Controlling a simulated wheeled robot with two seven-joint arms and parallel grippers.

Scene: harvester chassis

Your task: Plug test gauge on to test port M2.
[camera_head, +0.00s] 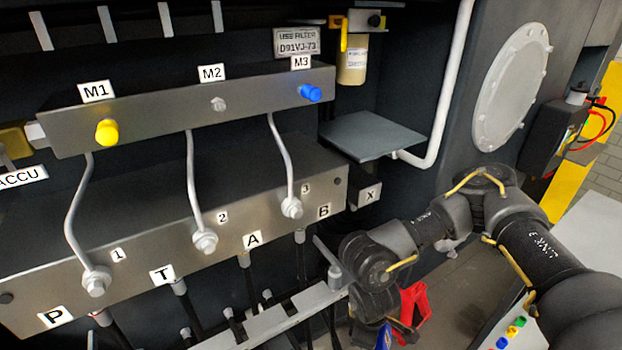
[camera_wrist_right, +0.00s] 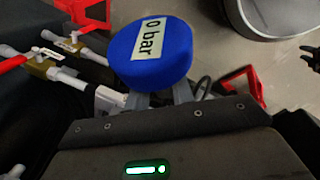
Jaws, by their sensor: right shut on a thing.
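Test port M2 (camera_head: 218,104) is a small bare grey fitting on the front of the upper manifold block (camera_head: 160,118), under the M2 label (camera_head: 212,72). The test gauge (camera_wrist_right: 150,48) is a round blue body with a "0 bar" label, seen in the wrist view. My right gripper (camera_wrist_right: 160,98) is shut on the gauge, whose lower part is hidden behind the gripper. In the head view my right arm hangs low at the right, well below and right of M2. A blue bit (camera_head: 384,336) shows at the bottom edge there. My left gripper is not seen.
M1 has a yellow cap (camera_head: 107,132) and M3 a blue cap (camera_head: 310,93). Grey pipes run down to a lower block (camera_head: 170,240). A grey shelf (camera_head: 372,135) and a white pipe (camera_head: 450,90) stand right of the manifold. A red part (camera_head: 412,303) is beside my right arm.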

